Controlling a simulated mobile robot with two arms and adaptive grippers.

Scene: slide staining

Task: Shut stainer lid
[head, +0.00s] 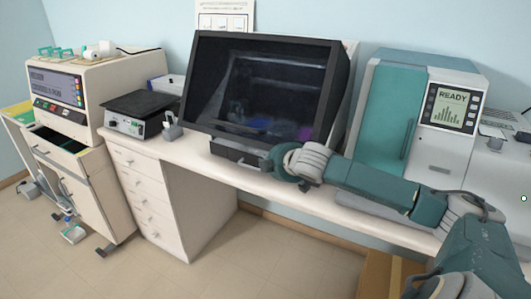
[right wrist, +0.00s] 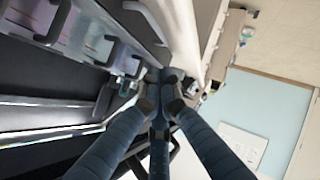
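The stainer is the large dark unit in the middle of the bench in the head view. Its lid (head: 262,85) is a big dark framed panel with a see-through window, tilted up and back. A dark front part (head: 232,153) shows below it at the bench edge. My right gripper (head: 284,163) is at the stainer's lower right front; its fingertips are hard to make out there. In the right wrist view its fingers (right wrist: 158,85) come together at the tips, with nothing clearly held. Whether they touch the stainer cannot be told. My left gripper is out of view.
A teal-doored machine reading READY (head: 455,105) stands right of the stainer. A balance (head: 135,115) and a cream machine (head: 75,90) with open drawer stand left. The right wrist view shows several dark handles (right wrist: 50,20) close by. Floor (head: 215,265) in front is clear.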

